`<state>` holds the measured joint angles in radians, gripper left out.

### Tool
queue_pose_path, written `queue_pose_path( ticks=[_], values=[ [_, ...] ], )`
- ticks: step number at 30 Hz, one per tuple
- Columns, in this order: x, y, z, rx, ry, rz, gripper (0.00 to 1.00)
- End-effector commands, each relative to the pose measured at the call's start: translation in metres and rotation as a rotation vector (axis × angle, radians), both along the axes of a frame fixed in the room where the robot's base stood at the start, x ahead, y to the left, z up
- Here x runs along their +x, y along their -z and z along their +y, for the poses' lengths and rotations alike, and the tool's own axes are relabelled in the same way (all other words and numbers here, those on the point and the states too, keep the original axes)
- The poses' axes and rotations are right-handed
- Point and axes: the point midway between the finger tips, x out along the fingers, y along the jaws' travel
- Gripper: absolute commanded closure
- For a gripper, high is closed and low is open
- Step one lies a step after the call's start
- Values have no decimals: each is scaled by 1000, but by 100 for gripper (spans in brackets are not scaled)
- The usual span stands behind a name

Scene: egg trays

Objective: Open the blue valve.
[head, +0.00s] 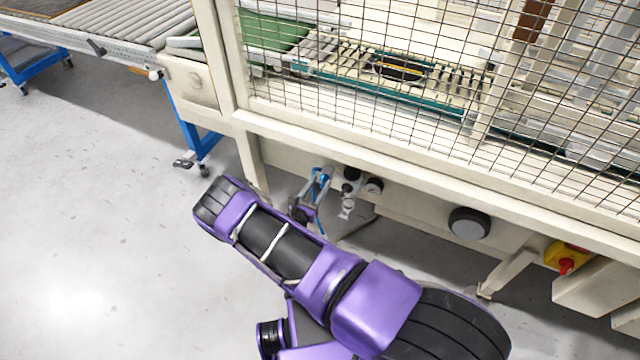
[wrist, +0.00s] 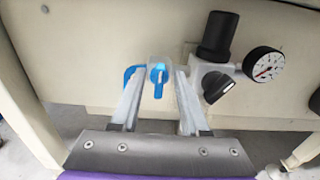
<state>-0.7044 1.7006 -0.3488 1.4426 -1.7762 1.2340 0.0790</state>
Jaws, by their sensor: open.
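The blue valve (wrist: 158,76) is a small blue handle in front of a blue body, mounted low on the cream machine panel. In the wrist view it shows between the two fingers of my gripper (wrist: 156,84). My gripper is open, with one finger on each side of the blue handle. I cannot tell whether either finger touches it. In the head view the blue valve (head: 322,176) shows as small blue parts under the machine's beam, partly hidden by my gripper (head: 313,188).
Right of the valve are a black regulator knob (wrist: 218,36), a black tilted knob (wrist: 218,87) and a white pressure gauge (wrist: 264,64). A cream frame leg (wrist: 25,110) stands at the left. The floor (head: 90,220) to the left is clear.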

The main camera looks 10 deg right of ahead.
Motion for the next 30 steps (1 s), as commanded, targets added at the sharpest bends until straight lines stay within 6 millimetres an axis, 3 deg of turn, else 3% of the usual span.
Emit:
queue_pose_path(
  ticks=[12, 14, 20, 30],
  values=[
    [9, 0, -7, 0, -1, 1, 55],
    [9, 0, -7, 0, -1, 1, 62],
    [9, 0, -6, 0, -1, 1, 98],
    [9, 0, -6, 8, -1, -6, 100]
  ],
)
